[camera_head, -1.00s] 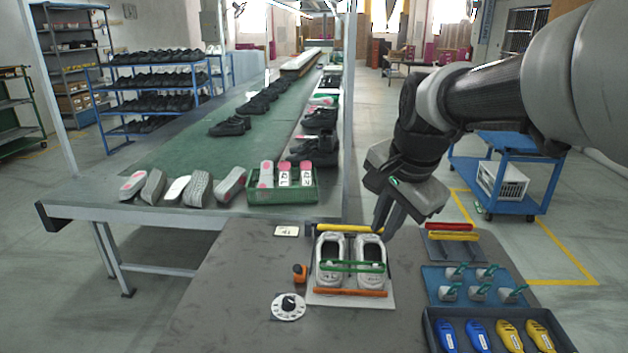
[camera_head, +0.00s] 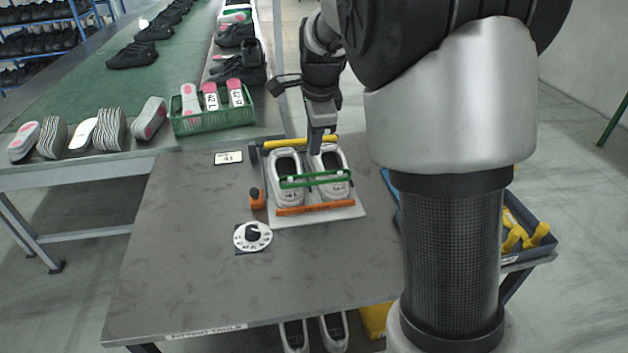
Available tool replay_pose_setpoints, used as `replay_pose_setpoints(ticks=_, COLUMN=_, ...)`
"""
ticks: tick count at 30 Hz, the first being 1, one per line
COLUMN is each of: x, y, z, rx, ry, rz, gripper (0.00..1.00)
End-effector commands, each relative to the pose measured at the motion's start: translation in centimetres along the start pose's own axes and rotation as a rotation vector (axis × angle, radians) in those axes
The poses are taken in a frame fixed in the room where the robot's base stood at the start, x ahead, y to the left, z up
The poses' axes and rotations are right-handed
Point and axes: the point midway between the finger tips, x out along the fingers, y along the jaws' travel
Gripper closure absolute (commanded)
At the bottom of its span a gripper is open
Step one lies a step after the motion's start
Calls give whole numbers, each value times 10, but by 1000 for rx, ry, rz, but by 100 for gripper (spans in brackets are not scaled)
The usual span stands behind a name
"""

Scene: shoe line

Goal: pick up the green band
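The green band (camera_head: 315,179) lies across the front part of a pair of grey-white shoes (camera_head: 285,199), between a yellow bar (camera_head: 290,143) at the back and an orange bar (camera_head: 316,208) at the front. The shoes sit on a light plate (camera_head: 352,212) on the grey table. My gripper (camera_head: 317,152) points down just behind the band, over the back of the right shoe near the yellow bar. It appears apart from the band. Its fingers are seen edge-on, so their opening is hidden.
A green crate (camera_head: 213,120) with insoles is on the conveyor behind. My arm covers much of the right side, including part of a tray (camera_head: 528,240). The table's front left is clear.

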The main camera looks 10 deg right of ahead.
Motion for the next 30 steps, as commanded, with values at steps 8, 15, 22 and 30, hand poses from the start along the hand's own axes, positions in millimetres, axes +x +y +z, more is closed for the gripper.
replay_pose_setpoints(ticks=8, x=55, y=1, z=0, rx=0, ry=1, rz=1, gripper=88)
replay_pose_setpoints(ticks=15, x=68, y=0, z=0, rx=-1, ry=0, rz=-1, gripper=88)
replay_pose_setpoints(ticks=22, x=99, y=4, z=0, rx=0, ry=0, rz=1, gripper=88)
replay_pose_setpoints(ticks=30, x=116, y=2, z=1, rx=0, ry=0, rz=-1, gripper=88)
